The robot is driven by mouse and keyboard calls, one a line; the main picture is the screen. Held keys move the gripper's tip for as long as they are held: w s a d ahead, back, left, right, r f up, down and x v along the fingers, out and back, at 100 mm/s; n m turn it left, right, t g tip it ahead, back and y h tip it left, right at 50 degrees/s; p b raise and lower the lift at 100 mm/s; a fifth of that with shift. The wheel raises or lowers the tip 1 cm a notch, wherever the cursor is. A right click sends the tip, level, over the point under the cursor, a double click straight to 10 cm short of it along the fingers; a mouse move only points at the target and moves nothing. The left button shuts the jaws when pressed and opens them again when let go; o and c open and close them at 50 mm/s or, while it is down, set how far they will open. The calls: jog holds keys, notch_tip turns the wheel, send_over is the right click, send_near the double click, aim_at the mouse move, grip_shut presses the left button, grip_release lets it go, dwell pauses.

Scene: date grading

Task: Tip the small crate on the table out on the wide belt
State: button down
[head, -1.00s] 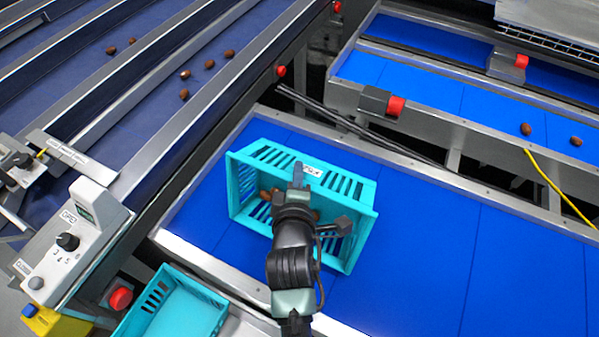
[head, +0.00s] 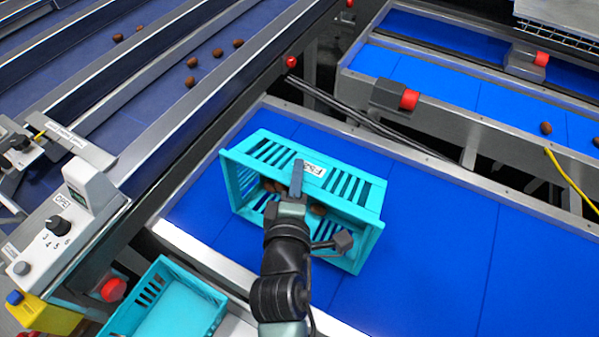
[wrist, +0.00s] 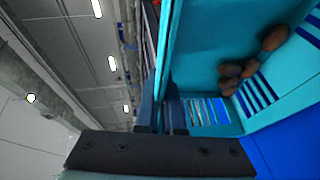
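The small teal crate (head: 362,192) is held over the wide blue belt (head: 430,240), tilted on its side with its open top facing toward me. Several brown dates (head: 318,209) lie inside it; they also show in the wrist view (wrist: 238,76). My gripper (head: 298,180) is shut on the crate's wall at the rim, with a finger on it near the white label. In the wrist view the crate wall (wrist: 178,60) runs between the fingers (wrist: 160,112). My arm hides part of the crate's inside, and I cannot tell whether its lower edge touches the belt.
Another teal crate (head: 180,305) stands at the lower left and looks empty. A control box with a knob (head: 65,225) is left of it. Dark blue lanes (head: 150,65) with several dates run upper left; another blue belt (head: 450,90) lies behind. The wide belt is clear to the right.

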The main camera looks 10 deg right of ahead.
jog(key=shift+s+a+b, duration=0.15)
jog(key=shift+b, duration=0.3)
jog(key=shift+s+a+t+b, duration=0.2)
jog(key=shift+s+t+b, duration=0.1)
jog(key=shift+b, duration=0.35)
jog(key=s+a+n+t+b, duration=0.1)
jog(key=s+a+t+b, duration=0.2)
jog(key=b, duration=1.1)
jog(key=shift+s+a+f+n+h+b, duration=0.15)
jog(key=shift+s+a+n+h+b, duration=0.25)
jog(key=shift+s, duration=0.8)
jog(key=shift+s+a+t+b, duration=0.2)
jog(key=shift+t+b, duration=0.1)
jog(key=shift+b, duration=0.1)
dwell(0.5)
